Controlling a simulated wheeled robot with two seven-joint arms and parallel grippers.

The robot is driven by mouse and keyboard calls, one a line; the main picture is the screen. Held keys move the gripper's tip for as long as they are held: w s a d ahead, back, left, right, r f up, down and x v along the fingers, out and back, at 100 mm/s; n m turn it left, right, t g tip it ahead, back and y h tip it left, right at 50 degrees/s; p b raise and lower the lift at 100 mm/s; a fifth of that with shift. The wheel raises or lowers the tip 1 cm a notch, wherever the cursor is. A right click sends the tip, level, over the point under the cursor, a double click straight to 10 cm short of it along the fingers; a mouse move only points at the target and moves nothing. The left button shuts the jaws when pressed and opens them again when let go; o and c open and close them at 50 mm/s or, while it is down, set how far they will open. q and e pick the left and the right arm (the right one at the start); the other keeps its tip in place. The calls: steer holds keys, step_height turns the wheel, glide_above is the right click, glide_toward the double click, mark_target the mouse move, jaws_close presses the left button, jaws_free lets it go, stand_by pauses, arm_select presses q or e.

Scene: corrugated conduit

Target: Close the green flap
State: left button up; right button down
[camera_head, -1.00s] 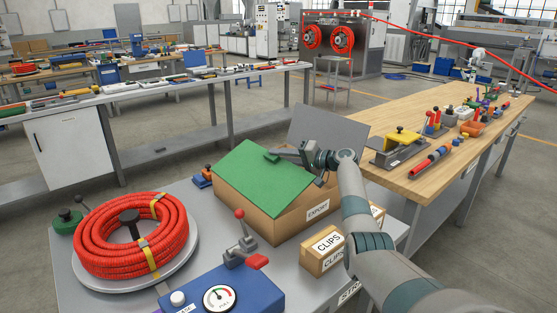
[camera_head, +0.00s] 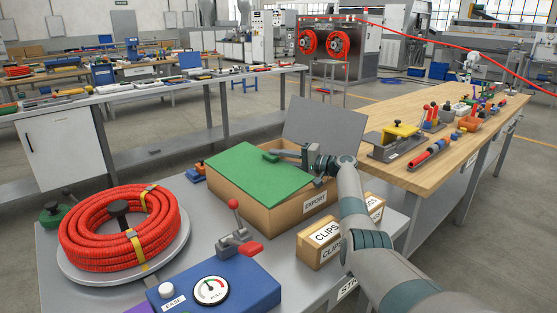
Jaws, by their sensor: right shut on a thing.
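The green flap (camera_head: 258,180) lies nearly flat across the top of the cardboard box (camera_head: 262,214) marked EXPORT, in the middle of the head view. A small green grip (camera_head: 269,156) stands up near the flap's far edge. My right gripper (camera_head: 280,154) reaches in from the right, low over the flap, and is shut on this grip. The fingers are small here, and the wrist hides the box's far right corner. A grey flap (camera_head: 326,131) stands tilted up at the box's far side. My left gripper is not in view.
A CLIPS carton (camera_head: 322,242) stands right of the box, under my forearm. A red conduit coil (camera_head: 120,226) is on the left, and a blue gauge unit (camera_head: 225,285) with a red-knobbed lever is in front. A wooden bench (camera_head: 430,157) stands at the right.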

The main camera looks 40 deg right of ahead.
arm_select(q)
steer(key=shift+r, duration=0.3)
arm_select(e)
steer(key=c, duration=1.7)
jaws_free()
steer(key=shift+w, duration=0.1)
